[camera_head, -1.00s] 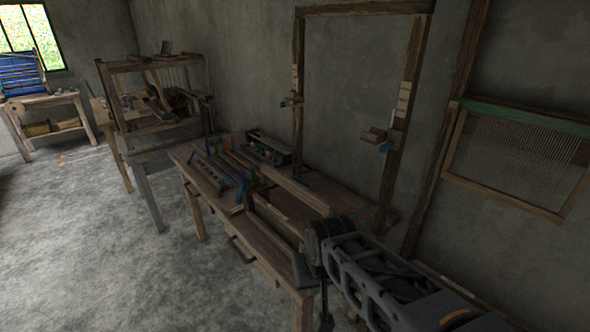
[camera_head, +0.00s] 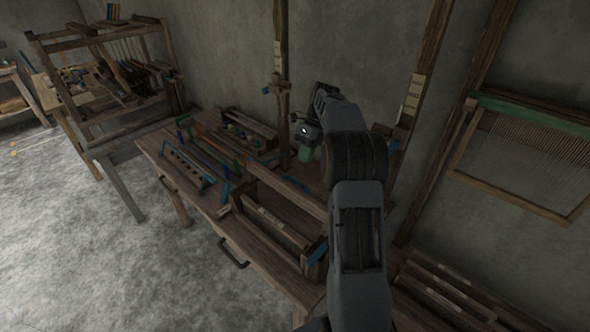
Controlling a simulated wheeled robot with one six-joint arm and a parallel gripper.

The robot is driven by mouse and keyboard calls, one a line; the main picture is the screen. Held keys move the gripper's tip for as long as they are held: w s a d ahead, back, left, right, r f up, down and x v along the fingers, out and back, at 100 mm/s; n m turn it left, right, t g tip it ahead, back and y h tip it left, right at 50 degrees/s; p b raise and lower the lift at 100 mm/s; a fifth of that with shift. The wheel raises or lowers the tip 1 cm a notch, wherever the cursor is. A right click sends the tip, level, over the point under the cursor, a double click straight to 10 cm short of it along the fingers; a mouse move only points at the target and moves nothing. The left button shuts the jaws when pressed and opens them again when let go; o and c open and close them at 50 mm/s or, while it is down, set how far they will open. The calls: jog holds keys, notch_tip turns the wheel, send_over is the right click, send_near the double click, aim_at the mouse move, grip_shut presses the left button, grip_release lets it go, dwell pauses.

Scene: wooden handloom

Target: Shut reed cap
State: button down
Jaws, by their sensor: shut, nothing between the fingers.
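My gripper (camera_head: 304,146) is over the back part of the workbench, near the middle of the picture. It is small and dark here, and its fingers look closed and empty. A low wooden frame of long bars (camera_head: 280,222) lies on the bench in front of it, with a blue piece (camera_head: 317,251) at its right end. I cannot tell for certain which bar is the reed cap or how far it stands open. My arm hides part of the bench's right side.
Two upright posts (camera_head: 281,60) (camera_head: 424,75) stand behind the bench (camera_head: 262,258). Coloured pieces on racks (camera_head: 188,163) lie at its left. A green-topped frame (camera_head: 530,108) hangs on the right wall.

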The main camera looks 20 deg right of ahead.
aim_at(290, 192)
jog(key=x, duration=0.9)
jog(key=shift+f, duration=0.35)
jog(key=shift+a+r, duration=0.1)
jog(key=shift+s+a+r+h, duration=0.1)
jog(key=shift+a+h, duration=0.1)
jog(key=shift+h, duration=0.2)
